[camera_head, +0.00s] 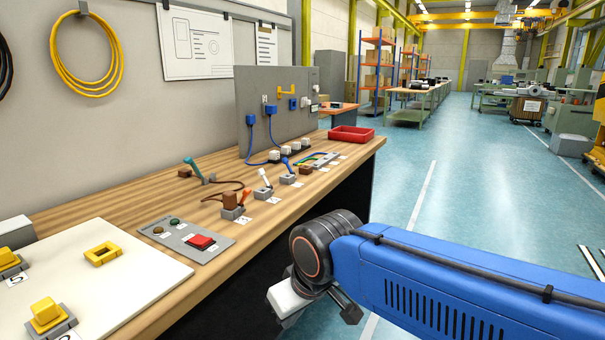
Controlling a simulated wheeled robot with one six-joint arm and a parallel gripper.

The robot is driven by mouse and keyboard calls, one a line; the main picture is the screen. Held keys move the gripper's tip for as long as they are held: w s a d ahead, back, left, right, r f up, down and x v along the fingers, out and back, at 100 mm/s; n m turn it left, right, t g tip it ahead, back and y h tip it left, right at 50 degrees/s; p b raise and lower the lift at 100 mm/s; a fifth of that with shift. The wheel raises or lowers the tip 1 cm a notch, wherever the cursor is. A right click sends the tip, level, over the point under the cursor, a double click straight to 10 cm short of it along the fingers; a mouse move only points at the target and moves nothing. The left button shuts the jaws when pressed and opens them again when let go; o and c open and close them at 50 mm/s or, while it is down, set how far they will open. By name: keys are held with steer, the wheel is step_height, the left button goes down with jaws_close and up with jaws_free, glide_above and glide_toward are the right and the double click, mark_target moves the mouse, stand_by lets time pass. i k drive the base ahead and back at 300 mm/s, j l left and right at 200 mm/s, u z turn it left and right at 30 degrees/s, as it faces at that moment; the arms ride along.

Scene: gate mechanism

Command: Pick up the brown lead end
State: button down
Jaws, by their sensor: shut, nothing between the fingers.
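A brown block (231,200) stands on the wooden bench beside an orange lever, with a thin brown lead (232,186) looping behind it. A second small brown block (184,172) lies further back left, by a teal lever. I cannot tell for certain which brown block is the lead's loose end. My gripper (290,298) is in front of the bench's edge, below my black wrist joint, to the right of and nearer than the brown blocks. It is shut and empty, touching neither block. Its fingertips are hard to make out.
A grey panel with a red button (201,242) lies in front of the brown blocks. Several small levers run back along the bench toward an upright grey panel (276,95) with blue plugs. A red tray (351,134) sits at the far end.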

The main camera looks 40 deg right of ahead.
mark_target(229, 200)
steer(key=i+l+u, duration=0.25)
steer(key=l, duration=0.65)
steer(key=i+l+u, duration=0.1)
steer(key=l+u, duration=0.15)
steer(key=l, duration=0.7)
steer(key=l+u, duration=0.25)
steer(key=l, duration=0.7)
steer(key=k+l, duration=0.1)
steer(key=i+l+u, duration=0.05)
